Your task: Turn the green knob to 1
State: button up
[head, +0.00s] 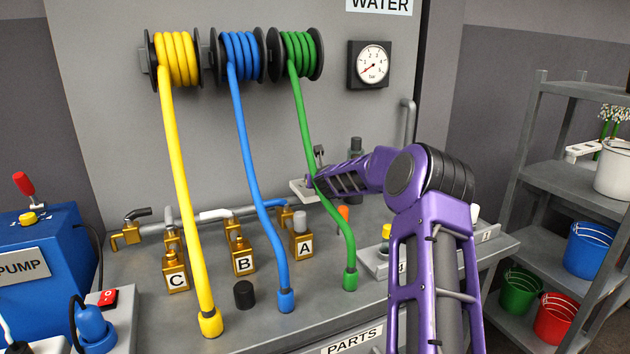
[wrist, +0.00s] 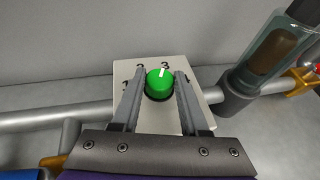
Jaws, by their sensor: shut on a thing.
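The green knob (wrist: 159,86) shows in the wrist view on a pale plate (wrist: 124,72). The knob's white mark points up and slightly right, towards a digit that looks like 3. The other digits are partly covered by the fingers or too small to read. My gripper (wrist: 160,80) has one finger on each side of the knob and is shut on it. In the head view my gripper (head: 313,180) is at the plate (head: 300,190) behind the green hose, and the knob is hidden there.
The green hose (head: 308,135) hangs in front of my gripper. A clear cylinder (wrist: 280,48) on the pipe (wrist: 55,116) stands right of the plate. Brass blocks A (head: 302,245), B (head: 242,259) and C (head: 175,280) stand on the bench to the left. A gauge (head: 370,64) is above.

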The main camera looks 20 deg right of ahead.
grip_shut()
jog(key=shift+d+n+y, duration=0.15)
jog(key=shift+n+y, duration=0.15)
jog(key=shift+d+n+y, duration=0.15)
jog(key=shift+n+y, duration=0.35)
jog(key=shift+y, duration=0.2)
jog(key=n+y, duration=0.1)
jog(key=n+y+p, duration=0.2)
jog(key=y, duration=0.1)
jog(key=shift+d+r+n, duration=0.15)
jog(key=shift+r+n, duration=0.1)
jog(key=shift+n, duration=0.05)
jog(key=n+g+y+p, duration=0.1)
jog(key=n+y+p, duration=0.2)
jog(key=p, duration=0.1)
jog(key=shift+w+f+g+p, duration=0.1)
jog(key=shift+g+p, duration=0.2)
jog(key=shift+d+f+n+g+y+p, duration=0.15)
jog(key=shift+n+g+y+p, duration=0.25)
jog(key=shift+n+y+p, duration=0.3)
